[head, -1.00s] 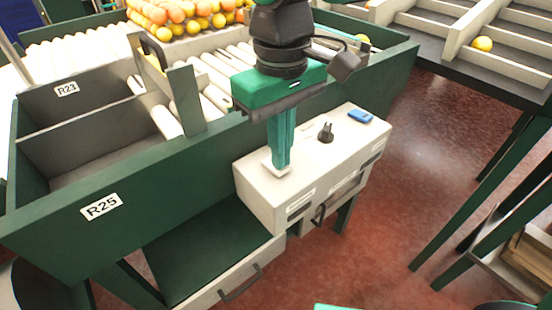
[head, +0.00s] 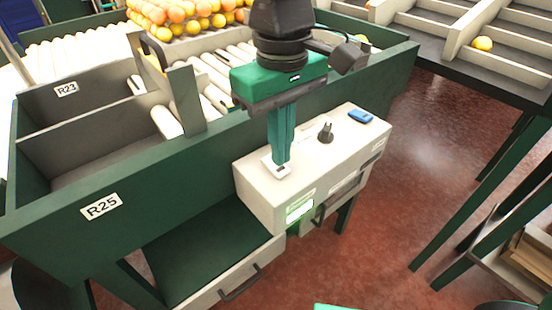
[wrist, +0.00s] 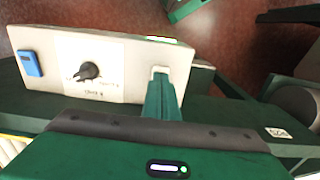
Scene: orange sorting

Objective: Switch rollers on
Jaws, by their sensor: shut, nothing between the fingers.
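The cream control box (head: 345,160) is fixed to the side of the green roller frame. A pale rocker switch (head: 282,171) sits on its top near the left end, partly hidden by my gripper (head: 279,160). My green fingers are shut and empty, pointing down with their tips at the switch; the wrist view also shows the gripper (wrist: 160,78) there. Whether the tips touch it is hard to tell. A small panel (head: 299,208) on the box's front glows green. The white rollers (head: 222,65) lie behind the frame wall.
A black knob (head: 326,133) and a blue object (head: 360,117) sit on the box top, right of my fingers. An open drawer (head: 225,275) juts out below. Oranges (head: 185,15) are piled behind the rollers.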

